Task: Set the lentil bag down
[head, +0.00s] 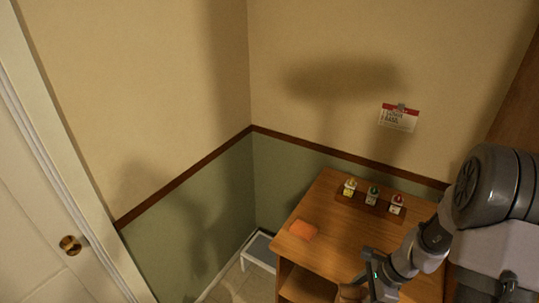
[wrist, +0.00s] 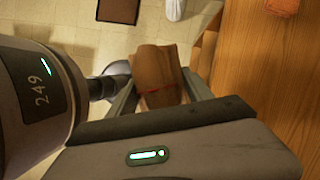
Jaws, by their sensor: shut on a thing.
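The lentil bag (wrist: 157,65) is a brown bag with a thin red line near its lower part. My gripper (wrist: 158,92) is shut on it in the wrist view, with a finger on each side. The bag hangs over the tiled floor, just left of the wooden cabinet's edge in that view. In the head view my gripper (head: 371,280) is low, in front of the wooden cabinet (head: 335,222), and only a small brown part of the bag (head: 349,293) shows at the bottom edge.
An orange block (head: 303,229) lies on the cabinet top's left side. The middle of the top is clear. A low white-framed stand (head: 259,251) is left of the cabinet. A card (head: 398,117) hangs above.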

